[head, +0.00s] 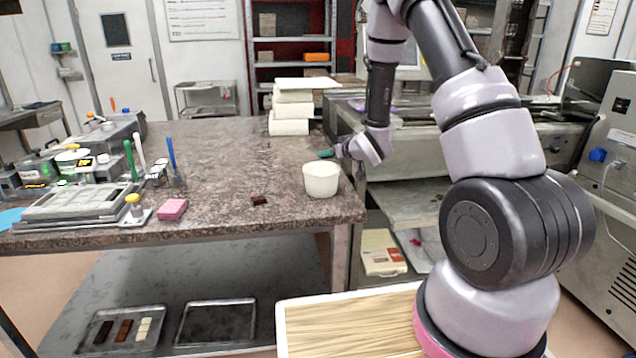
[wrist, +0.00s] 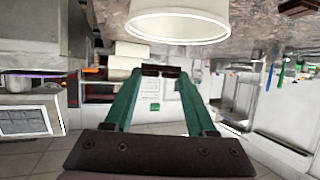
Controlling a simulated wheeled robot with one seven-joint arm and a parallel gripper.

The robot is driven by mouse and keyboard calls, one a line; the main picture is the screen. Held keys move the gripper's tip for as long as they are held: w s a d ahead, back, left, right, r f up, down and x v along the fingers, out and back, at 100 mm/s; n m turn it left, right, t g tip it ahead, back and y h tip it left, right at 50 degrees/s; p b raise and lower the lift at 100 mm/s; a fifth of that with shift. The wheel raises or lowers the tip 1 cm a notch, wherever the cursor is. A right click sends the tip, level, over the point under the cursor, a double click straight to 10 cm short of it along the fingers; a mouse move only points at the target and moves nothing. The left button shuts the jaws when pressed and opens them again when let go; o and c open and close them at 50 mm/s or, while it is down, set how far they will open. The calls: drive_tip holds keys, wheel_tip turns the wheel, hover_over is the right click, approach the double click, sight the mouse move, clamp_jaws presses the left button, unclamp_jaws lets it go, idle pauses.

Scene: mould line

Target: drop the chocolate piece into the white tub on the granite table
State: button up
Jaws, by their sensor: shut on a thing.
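The white tub (head: 321,180) stands upright near the right front corner of the granite table (head: 225,150). It shows large at the top of the wrist view (wrist: 178,22). My gripper (head: 326,154) is just beyond the tub's rim in the head view, its green fingers pointing left. In the wrist view, my gripper (wrist: 161,73) is shut on a small dark brown chocolate piece (wrist: 161,71) at its fingertips, apart from the tub in the picture. Another dark chocolate piece (head: 259,200) lies on the table left of the tub. The tub's inside is mostly hidden.
White blocks (head: 291,110) are stacked at the table's back right. A pink block (head: 173,209) and a mould tray (head: 83,201) are on the left. Trays (head: 216,322) sit on the lower shelf. A metal machine (head: 415,150) stands right of the table. The table's middle is clear.

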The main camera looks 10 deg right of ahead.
sight(330, 163)
drive_tip(key=shift+f, duration=1.9)
drive_tip(key=o, duration=1.4)
drive_tip(key=v, duration=1.1)
drive_tip(key=shift+w, duration=0.1)
